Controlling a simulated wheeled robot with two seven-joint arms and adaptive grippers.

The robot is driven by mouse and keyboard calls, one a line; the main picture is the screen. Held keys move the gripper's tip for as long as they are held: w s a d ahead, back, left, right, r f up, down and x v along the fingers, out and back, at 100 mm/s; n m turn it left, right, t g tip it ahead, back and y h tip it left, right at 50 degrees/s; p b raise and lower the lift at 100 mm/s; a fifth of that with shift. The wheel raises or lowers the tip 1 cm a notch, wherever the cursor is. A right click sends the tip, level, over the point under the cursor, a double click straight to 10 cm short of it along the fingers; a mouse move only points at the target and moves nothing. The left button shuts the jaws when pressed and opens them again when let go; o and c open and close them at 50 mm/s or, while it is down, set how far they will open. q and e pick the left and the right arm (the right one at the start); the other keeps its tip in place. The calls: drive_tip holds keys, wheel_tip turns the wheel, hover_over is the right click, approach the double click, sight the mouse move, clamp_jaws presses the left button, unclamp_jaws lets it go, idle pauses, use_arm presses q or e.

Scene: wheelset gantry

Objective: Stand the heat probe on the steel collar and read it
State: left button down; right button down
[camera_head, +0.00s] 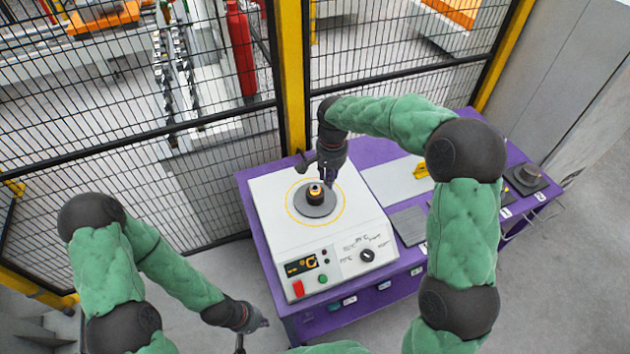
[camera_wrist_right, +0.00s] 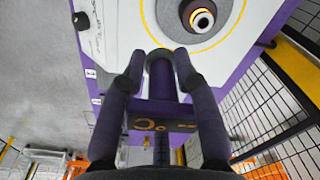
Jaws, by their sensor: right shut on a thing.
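A wide grey round piece, which looks like the steel collar (camera_head: 317,211), lies inside a yellow ring on the white heater top. A dark banded post with a pale top stands in its middle. The collar also shows at the top right of the right wrist view (camera_wrist_right: 176,14). My right gripper (camera_head: 328,181) is just behind and right of the collar, apart from it. It is shut on a dark piece with a round end, seemingly the heat probe (camera_wrist_right: 160,66); the fingers hide part of it. My left gripper (camera_head: 254,336) is open and empty, low by the table's front left corner.
The white heater (camera_head: 275,215) has a display, buttons and a knob (camera_head: 367,255) at its front. It stands on a purple table (camera_head: 253,240). A mesh fence (camera_head: 110,190) closes the back.

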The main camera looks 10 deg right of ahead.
hover_over(315, 188)
drive_tip(key=f, duration=0.5)
drive_tip(key=shift+s+d+f, duration=0.25)
drive_tip(key=shift+s+f, duration=0.1)
drive_tip(key=shift+f, duration=0.05)
drive_tip(key=shift+w+a+f, duration=0.2)
drive_tip(key=shift+w+f, duration=0.1)
drive_tip(key=shift+f, duration=0.15)
wheel_tip(315, 188, down, 3)
drive_tip(key=shift+w+f, duration=0.1)
drive_tip(key=c, duration=0.9)
unclamp_jaws()
drive_tip(key=shift+f, duration=0.15)
